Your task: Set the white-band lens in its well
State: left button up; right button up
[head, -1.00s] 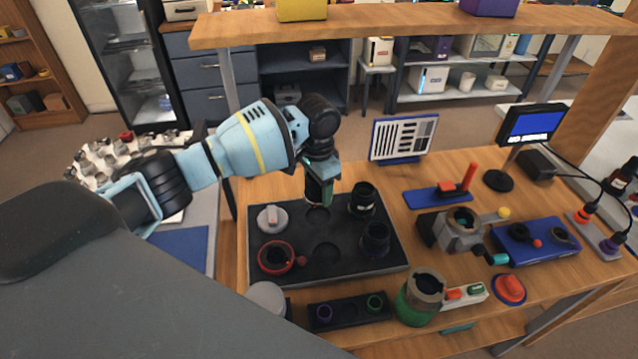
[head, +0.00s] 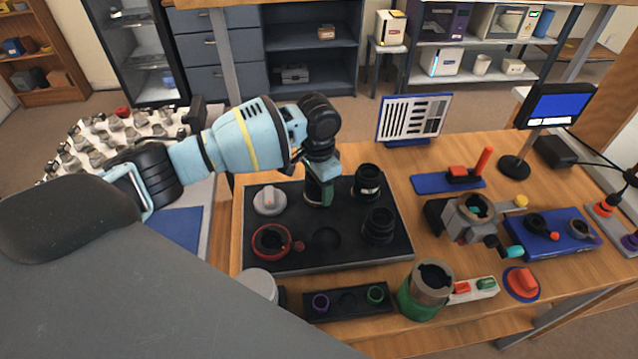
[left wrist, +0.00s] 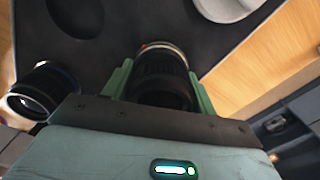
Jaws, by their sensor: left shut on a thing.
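My left gripper (head: 319,192) is shut on a dark lens (left wrist: 160,72), which stands upright between the green fingers. In the left wrist view the lens shows a pale band with a small red mark at its far end. In the head view it is at the far middle of the black tray (head: 290,264), over the far empty well, which it and the gripper hide. I cannot tell whether its base is seated or just above the well. A second round well (head: 325,238) nearer the front is empty. My right gripper is not in view.
Two dark lenses (head: 367,183) (head: 378,225) stand on the tray's right side, close to the gripper. A grey cap (head: 269,201) and a red ring with a handle (head: 270,241) lie on its left. A small black holder (head: 347,302) and a green-based cylinder (head: 427,290) stand in front.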

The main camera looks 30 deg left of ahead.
pick_arm(q)
jog(key=shift+f, duration=0.55)
jog(key=o, duration=1.3)
jog(key=shift+c, duration=0.2)
jog(key=shift+f, duration=0.1)
jog(key=shift+r+p, duration=0.35)
jog(key=shift+r, duration=3.6)
